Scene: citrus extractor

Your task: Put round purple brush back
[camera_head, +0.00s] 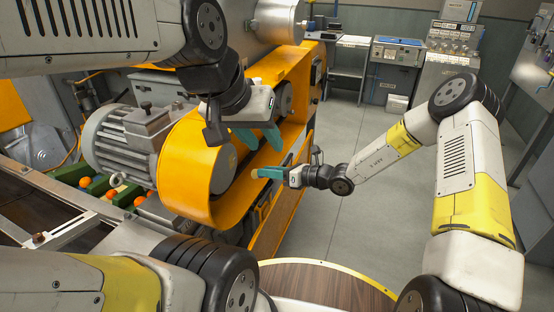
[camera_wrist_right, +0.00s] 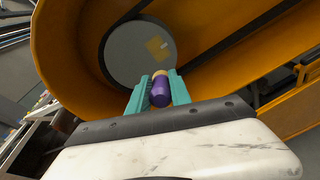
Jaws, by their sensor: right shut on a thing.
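The round purple brush (camera_wrist_right: 160,93) is between the teal fingers of my right gripper (camera_wrist_right: 158,88) in the right wrist view. It has a purple body and a tan tip, which points away from the wrist toward a grey disc. In the head view my right gripper (camera_head: 268,173) is in front of the orange housing, and only a tan bit shows at its fingertips. My left gripper (camera_head: 258,138) hangs higher, over the orange housing, with its teal fingers spread apart and nothing seen between them.
The orange belt housing (camera_head: 188,168) with a grey pulley disc (camera_wrist_right: 140,52) is close to the right gripper. A grey motor (camera_head: 118,140) and several oranges (camera_head: 84,182) are at left. A round wooden table (camera_head: 325,281) is in front. Grey floor at right is clear.

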